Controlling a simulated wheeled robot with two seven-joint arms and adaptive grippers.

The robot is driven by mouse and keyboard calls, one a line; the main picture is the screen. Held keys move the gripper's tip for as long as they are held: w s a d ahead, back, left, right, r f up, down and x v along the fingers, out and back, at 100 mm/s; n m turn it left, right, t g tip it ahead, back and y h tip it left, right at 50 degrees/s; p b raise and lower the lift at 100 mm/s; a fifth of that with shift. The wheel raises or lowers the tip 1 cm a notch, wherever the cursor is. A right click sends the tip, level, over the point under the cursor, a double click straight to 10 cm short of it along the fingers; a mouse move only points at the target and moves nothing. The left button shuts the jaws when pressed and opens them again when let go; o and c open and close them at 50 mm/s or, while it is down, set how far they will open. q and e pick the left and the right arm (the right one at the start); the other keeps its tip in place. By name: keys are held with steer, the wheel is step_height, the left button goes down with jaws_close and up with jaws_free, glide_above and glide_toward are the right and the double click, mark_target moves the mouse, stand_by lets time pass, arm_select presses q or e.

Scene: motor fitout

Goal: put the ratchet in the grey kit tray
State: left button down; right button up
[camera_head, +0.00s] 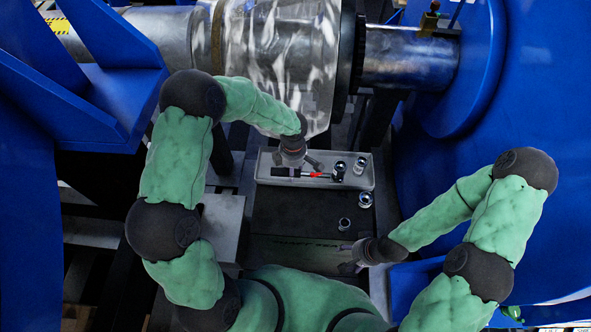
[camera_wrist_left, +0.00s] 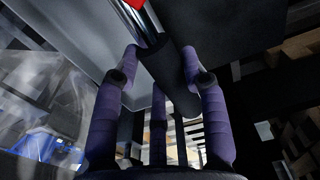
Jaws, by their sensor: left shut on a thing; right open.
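The ratchet (camera_head: 288,172), with a black handle and a red band, lies across the picture over the left part of the grey kit tray (camera_head: 310,184). My left gripper (camera_head: 298,164) is shut on its black handle from above. The left wrist view shows the handle (camera_wrist_left: 165,62) between the fingers, with the red band (camera_wrist_left: 136,3) at the top edge. I cannot tell whether the ratchet touches the tray floor. My right gripper (camera_head: 346,257) is open and empty near the front of the dark mat.
Two chrome sockets, one (camera_head: 339,172) near the ratchet and another (camera_head: 360,166), stand in the tray's right part. Two more, (camera_head: 365,199) and (camera_head: 344,224), are on the dark mat (camera_head: 290,215). A large shaft (camera_head: 410,58) and blue housing (camera_head: 530,110) bound the space.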

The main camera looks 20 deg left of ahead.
arm_select(q)
steer(key=w+f, duration=0.3)
steer(key=w+f+b, duration=0.1)
steer(key=w+f, duration=0.1)
steer(key=shift+a+f, duration=0.2)
steer(key=shift+a, duration=0.05)
steer(key=shift+w+f, duration=0.15)
steer(key=shift+f, duration=0.3)
steer(key=shift+f+b, duration=0.4)
steer(key=shift+f, duration=0.95)
steer(key=c, duration=1.1)
jaws_free()
steer(key=shift+f, duration=0.2)
steer(key=shift+o, duration=0.7)
steer(key=shift+r, duration=0.15)
